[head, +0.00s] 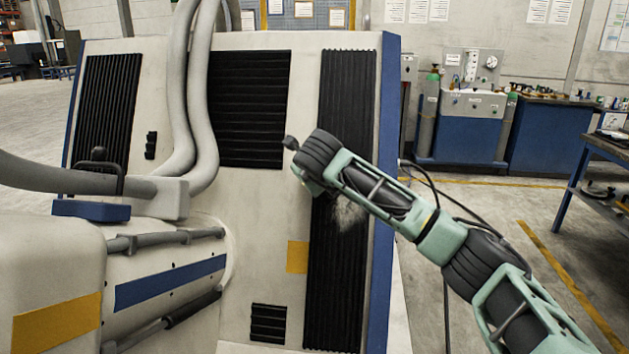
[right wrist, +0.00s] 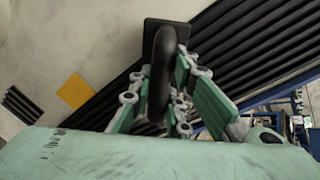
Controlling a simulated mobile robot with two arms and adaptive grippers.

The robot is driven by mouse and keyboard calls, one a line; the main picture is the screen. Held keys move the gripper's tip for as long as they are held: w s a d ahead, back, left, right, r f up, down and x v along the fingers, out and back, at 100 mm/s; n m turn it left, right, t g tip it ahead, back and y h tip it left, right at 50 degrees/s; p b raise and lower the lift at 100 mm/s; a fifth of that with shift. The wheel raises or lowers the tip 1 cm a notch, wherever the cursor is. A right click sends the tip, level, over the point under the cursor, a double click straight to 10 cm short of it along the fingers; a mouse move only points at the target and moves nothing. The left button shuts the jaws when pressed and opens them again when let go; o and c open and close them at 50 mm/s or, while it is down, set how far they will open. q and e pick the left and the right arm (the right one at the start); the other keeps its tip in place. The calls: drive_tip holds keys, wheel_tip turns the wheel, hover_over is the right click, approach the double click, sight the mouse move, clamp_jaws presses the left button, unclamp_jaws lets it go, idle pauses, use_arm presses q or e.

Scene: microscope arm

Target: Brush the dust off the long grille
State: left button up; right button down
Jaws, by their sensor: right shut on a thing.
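The long grille (head: 335,285) is a tall black ribbed strip on the right side of the pale machine panel. A pale dusty patch (head: 348,216) shows on it just below my right arm. My right arm crosses in front of the grille's middle. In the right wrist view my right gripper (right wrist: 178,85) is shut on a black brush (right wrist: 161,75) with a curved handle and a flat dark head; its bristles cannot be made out. The grille also runs diagonally behind the gripper there (right wrist: 245,45). In the head view my wrist hides most of the gripper. My left gripper is out of view.
Other black grilles sit on the panel at the upper middle (head: 250,110), far left (head: 107,105) and bottom (head: 268,323). Thick grey hoses (head: 203,110) hang left of centre. A blue workbench (head: 545,135) stands at the back right, with free floor before it.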

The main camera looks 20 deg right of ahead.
drive_tip(key=shift+s+d+f+b, duration=0.1)
drive_tip(key=shift+s+d+b, duration=0.3)
drive_tip(key=shift+d, duration=0.5)
drive_tip(key=shift+s+d, duration=0.4)
drive_tip(key=shift+d, duration=0.15)
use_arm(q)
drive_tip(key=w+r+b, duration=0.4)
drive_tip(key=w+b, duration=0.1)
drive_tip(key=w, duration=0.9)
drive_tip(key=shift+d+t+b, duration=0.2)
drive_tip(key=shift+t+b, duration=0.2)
use_arm(e)
drive_tip(key=s+d+f, duration=0.1)
drive_tip(key=s+d, duration=0.4)
drive_tip(key=d, duration=0.1)
drive_tip(key=shift+s+d+f, duration=0.25)
drive_tip(key=shift+d+f, duration=0.15)
